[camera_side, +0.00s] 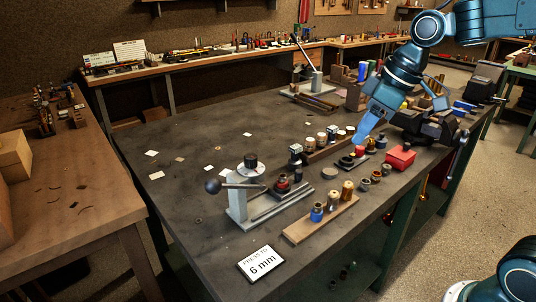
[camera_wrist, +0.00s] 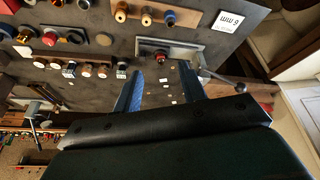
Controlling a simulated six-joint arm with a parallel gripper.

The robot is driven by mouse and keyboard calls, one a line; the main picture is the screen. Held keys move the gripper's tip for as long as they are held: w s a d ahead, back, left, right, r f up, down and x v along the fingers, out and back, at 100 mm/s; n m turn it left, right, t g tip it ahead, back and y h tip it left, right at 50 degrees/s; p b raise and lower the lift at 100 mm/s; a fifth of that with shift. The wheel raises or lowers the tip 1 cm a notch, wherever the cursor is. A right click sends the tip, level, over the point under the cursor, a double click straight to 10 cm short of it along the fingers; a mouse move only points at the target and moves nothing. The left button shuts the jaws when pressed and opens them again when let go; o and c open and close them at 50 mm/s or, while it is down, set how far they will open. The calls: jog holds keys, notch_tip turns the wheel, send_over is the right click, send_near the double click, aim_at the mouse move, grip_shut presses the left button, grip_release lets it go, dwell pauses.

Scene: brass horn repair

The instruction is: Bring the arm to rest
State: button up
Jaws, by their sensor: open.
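My gripper (camera_side: 361,136) is above the right part of the dark workbench (camera_side: 185,215) in the side view, its blue fingers pointing down and to the left. In the wrist view its two blue fingers (camera_wrist: 159,70) stand apart with bare bench between them, so it is open and empty. In the side view the fingertips overlap a small red-topped piece (camera_side: 360,151); I cannot tell the height between them. My arm reaches in from the upper right.
A lever press (camera_side: 240,208) holds a red-and-dark piece (camera_side: 282,184). In front are a wooden rack (camera_side: 318,224) of small parts and a "6 mm" sign (camera_side: 261,263). A red box (camera_side: 400,157) sits near the gripper. The bench's left part is mostly clear except paper scraps.

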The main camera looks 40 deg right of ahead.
jog(key=s+f+m+t+h, duration=0.1)
jog(key=s+m, duration=0.3)
jog(key=s, duration=1.2)
jog(key=shift+a+f+m, duration=0.4)
jog(key=shift+f, duration=0.3)
